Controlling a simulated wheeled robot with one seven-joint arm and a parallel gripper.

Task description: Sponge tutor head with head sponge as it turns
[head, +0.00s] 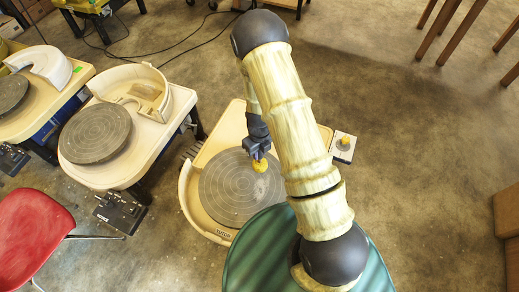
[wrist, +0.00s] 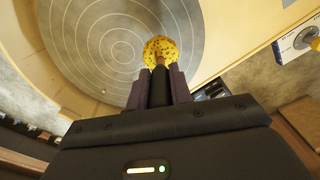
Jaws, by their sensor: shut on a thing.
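The tutor wheel's head (head: 232,192) is a round grey disc with concentric rings, inside a cream splash pan labelled TUTOR (head: 223,235). In the wrist view the head (wrist: 110,45) fills the upper left. My gripper (head: 258,150) is over the head's upper right part. It is shut on the head sponge (wrist: 161,50), a round yellow speckled sponge on a short brown handle. The sponge also shows in the head view (head: 260,165), below the fingers. It overlaps the disc in both views; I cannot tell if it touches the surface. A still picture does not show whether the head turns.
Another wheel with a grey head (head: 95,133) stands to the left, with a black pedal (head: 121,212) below. A red chair (head: 32,235) is at lower left.

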